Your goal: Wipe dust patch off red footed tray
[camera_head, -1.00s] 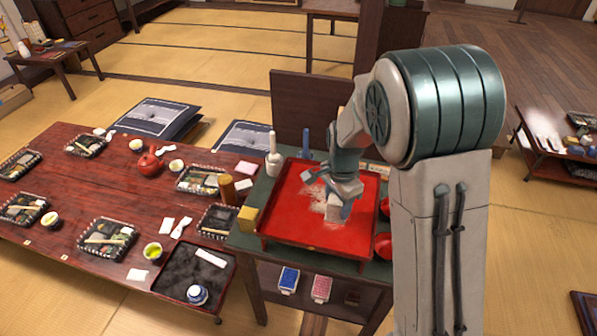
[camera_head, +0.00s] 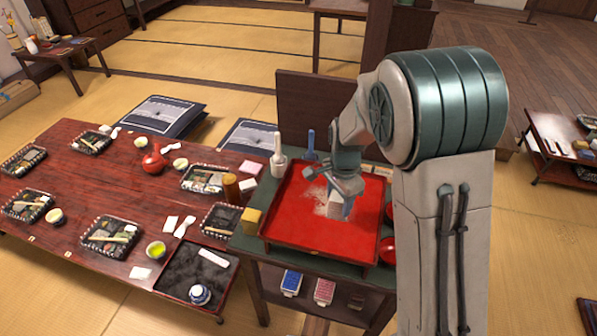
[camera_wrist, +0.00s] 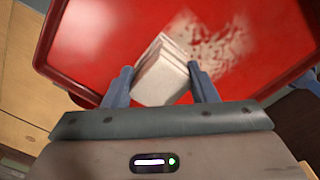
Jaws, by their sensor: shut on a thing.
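The red footed tray (camera_head: 290,225) stands on a small dark green-topped table. A pale dust patch (camera_head: 318,190) lies on its middle. The patch also shows in the wrist view (camera_wrist: 222,42), smeared and speckled, just beyond my gripper. My gripper (camera_wrist: 163,85) is shut on a folded white cloth (camera_wrist: 160,74), with a blue-grey finger on each side of it. In the head view my gripper (camera_head: 341,207) is low over the tray, at the right side of the patch. My wrist and arm hide part of the tray's back right. I cannot tell whether the cloth presses on the tray.
A yellow block (camera_head: 251,220) stands left of the tray. A white mortar with pestle (camera_head: 278,158) and a blue-handled item (camera_head: 311,143) stand behind it. A red bowl (camera_head: 388,250) is close to the tray's right edge. A long low table (camera_head: 60,180) with lunch trays is at left.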

